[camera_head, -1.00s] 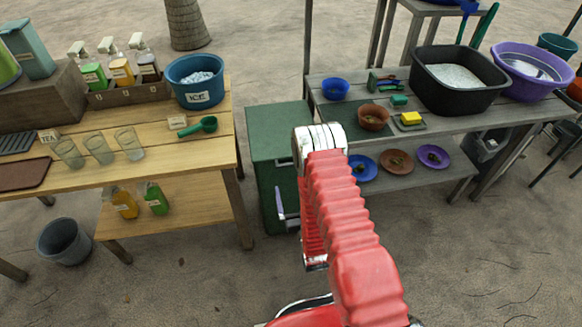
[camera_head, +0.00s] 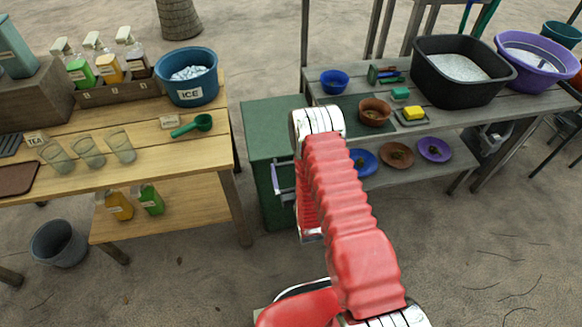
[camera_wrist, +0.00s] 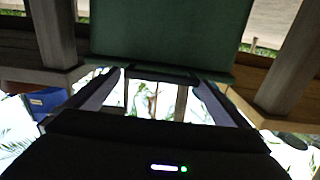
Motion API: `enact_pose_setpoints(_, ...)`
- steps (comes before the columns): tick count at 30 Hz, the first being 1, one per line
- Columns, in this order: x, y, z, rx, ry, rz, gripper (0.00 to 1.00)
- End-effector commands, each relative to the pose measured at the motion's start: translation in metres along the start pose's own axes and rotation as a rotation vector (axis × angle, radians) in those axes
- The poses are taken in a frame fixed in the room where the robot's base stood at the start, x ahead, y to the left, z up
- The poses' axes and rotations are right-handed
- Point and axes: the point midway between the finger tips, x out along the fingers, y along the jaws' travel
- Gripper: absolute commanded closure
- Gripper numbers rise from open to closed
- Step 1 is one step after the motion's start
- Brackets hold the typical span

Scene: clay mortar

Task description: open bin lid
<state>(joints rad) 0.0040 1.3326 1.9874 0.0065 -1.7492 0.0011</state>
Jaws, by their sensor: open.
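The green bin (camera_head: 262,118) stands between the two tables, its flat top lid shut. My red arm covers its right part. The bin's green surface (camera_wrist: 170,30) fills the top middle of the wrist view. My gripper (camera_wrist: 158,76) is open, its two fingers spread on either side with the green surface just beyond them. A dark bar crosses between the fingertips at the green edge; I cannot tell what it belongs to. In the head view, one pale finger shows low in front of the bin's front, below the lid. I cannot tell whether it touches.
A wooden table (camera_head: 150,160) on the left holds an ice tub (camera_head: 189,88), glasses and bottles. A grey table (camera_head: 455,122) on the right holds a black basin (camera_head: 425,85), a purple basin (camera_head: 525,72) and bowls. A grey bucket (camera_head: 58,243) stands on the ground at left.

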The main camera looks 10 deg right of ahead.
Motion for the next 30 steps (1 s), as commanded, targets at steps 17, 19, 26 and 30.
enact_pose_setpoints(17, -0.0005, -0.0054, 0.0001, 0.0, 0.0, -0.009, 0.3)
enact_pose_setpoints(19, -0.0006, -0.0056, 0.0001, 0.0, 0.0, -0.009, 0.35)
enact_pose_setpoints(26, -0.0008, -0.0058, 0.0002, 0.0, -0.001, -0.01, 0.47)
enact_pose_setpoints(30, -0.0009, -0.0052, -0.0009, 0.0, -0.003, -0.009, 0.47)
